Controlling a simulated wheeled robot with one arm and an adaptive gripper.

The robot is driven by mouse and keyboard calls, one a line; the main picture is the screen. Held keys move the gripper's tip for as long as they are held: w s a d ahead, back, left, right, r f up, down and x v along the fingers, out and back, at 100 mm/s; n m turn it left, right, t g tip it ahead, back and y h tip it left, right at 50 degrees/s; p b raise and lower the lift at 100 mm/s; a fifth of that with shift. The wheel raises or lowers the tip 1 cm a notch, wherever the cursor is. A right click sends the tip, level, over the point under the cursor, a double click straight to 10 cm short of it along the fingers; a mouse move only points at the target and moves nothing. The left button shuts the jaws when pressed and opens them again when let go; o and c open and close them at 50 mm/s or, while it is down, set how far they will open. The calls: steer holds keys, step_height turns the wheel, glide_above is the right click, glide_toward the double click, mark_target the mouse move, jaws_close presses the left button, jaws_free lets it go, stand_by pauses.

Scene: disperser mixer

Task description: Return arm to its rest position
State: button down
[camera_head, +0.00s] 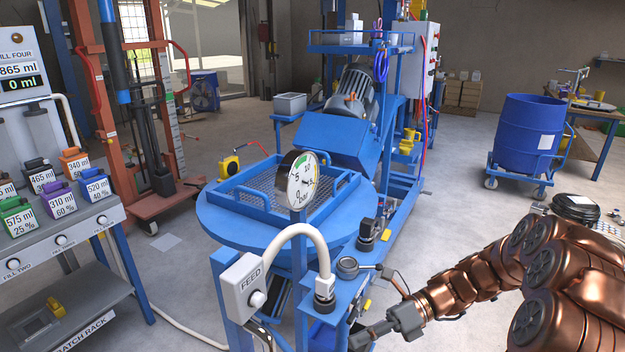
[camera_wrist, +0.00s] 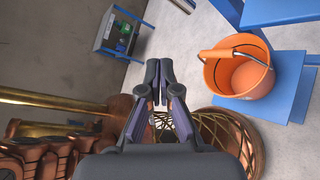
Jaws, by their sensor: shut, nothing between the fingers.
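My copper arm (camera_head: 465,287) reaches in from the right edge in the head view. My gripper (camera_head: 362,342) hangs at the bottom centre, just right of the blue mixer frame's front post. In the wrist view my gripper (camera_wrist: 158,66) has its two dark fingertips together, with nothing between them. No object is held. The blue disperser mixer (camera_head: 230,225) stands left of the gripper, with a round lid and a mesh guard. I cannot tell the exact gap between the gripper and the frame.
A white FEED box (camera_head: 243,286) and a pressure gauge (camera_head: 301,181) are on the mixer's near side. An orange bucket (camera_wrist: 238,72) stands on a blue plate in the wrist view. A blue drum (camera_head: 528,135) stands far right. Open floor (camera_head: 455,185) lies between mixer and drum.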

steer(key=s+r+n+g+h+p, duration=0.1)
steer(key=s+r+n+h, duration=0.3)
steer(key=s+n, duration=0.3)
steer(key=s+r+n+h+p, duration=0.1)
steer(key=s+r+n+h, duration=0.2)
steer(key=s+n, duration=0.35)
steer(key=s+d+r+n+t+h+p, duration=0.2)
steer(key=s+d+n+h, duration=0.5)
steer(key=s+n, duration=0.4)
steer(key=shift+s+d+r+t+p, duration=0.2)
steer(key=shift+d+r+t+p, duration=0.1)
steer(key=shift+d+r+t, duration=0.55)
steer(key=shift+a, duration=0.15)
